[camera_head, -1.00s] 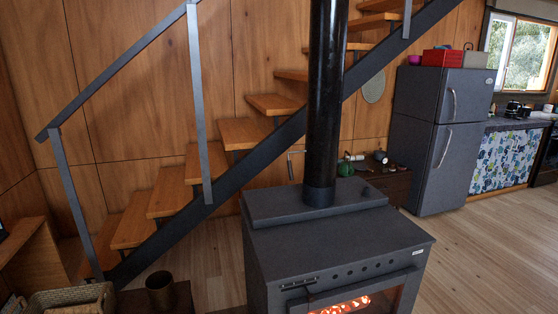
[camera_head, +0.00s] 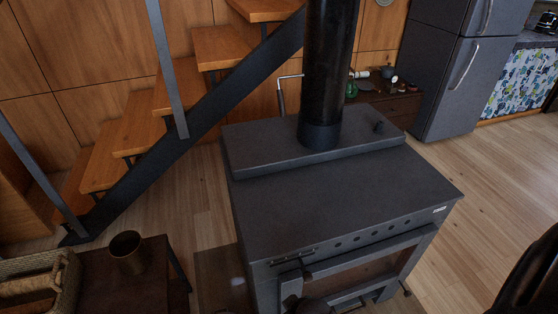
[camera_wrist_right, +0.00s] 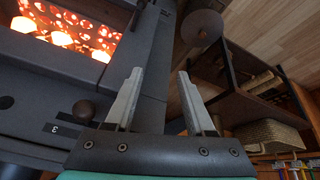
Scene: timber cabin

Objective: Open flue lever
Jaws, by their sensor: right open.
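The dark grey stove (camera_head: 340,175) stands in the middle of the head view, its black flue pipe (camera_head: 328,75) rising from the top. A short dark bar (camera_head: 292,257) lies along the front edge. I cannot tell which part is the flue lever. In the right wrist view, my right gripper (camera_wrist_right: 156,76) is open and empty, its fingers pointing along the stove's front frame. A round dark knob (camera_wrist_right: 84,110) is left of the fingers. My left gripper is not in view.
A low dark table (camera_head: 160,260) with a brass pot (camera_head: 127,252) and a wicker basket (camera_head: 40,275) stands left of the stove. The stairs (camera_head: 195,110) rise behind. Glowing embers (camera_wrist_right: 65,38) show in the wrist view. The floor right of the stove is clear.

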